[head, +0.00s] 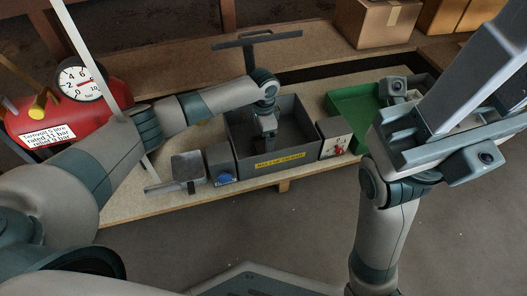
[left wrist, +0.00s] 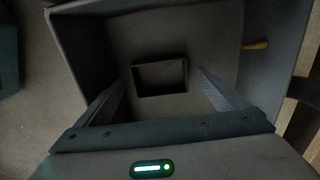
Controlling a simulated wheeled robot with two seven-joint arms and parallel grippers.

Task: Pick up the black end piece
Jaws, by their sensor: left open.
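The black end piece (left wrist: 160,78) shows in the left wrist view as a small dark rectangle on the floor of the grey bin (left wrist: 85,45). My left gripper (left wrist: 163,97) is open, with one finger on each side of the piece in this view. I cannot tell how far the fingertips are above it. In the head view my left gripper (head: 267,136) points down into the grey bin (head: 239,148), and the end piece is hidden there. My right gripper (head: 425,135) is at the right by a long light grey profile (head: 478,68); its fingers are hidden.
The bin with a yellow label (head: 279,160) stands on a wooden bench (head: 125,206). A green tray (head: 352,107) lies right of it. A red tank with a gauge (head: 75,83) stands left. Cardboard boxes (head: 375,22) are at the back. The bin walls surround my left gripper.

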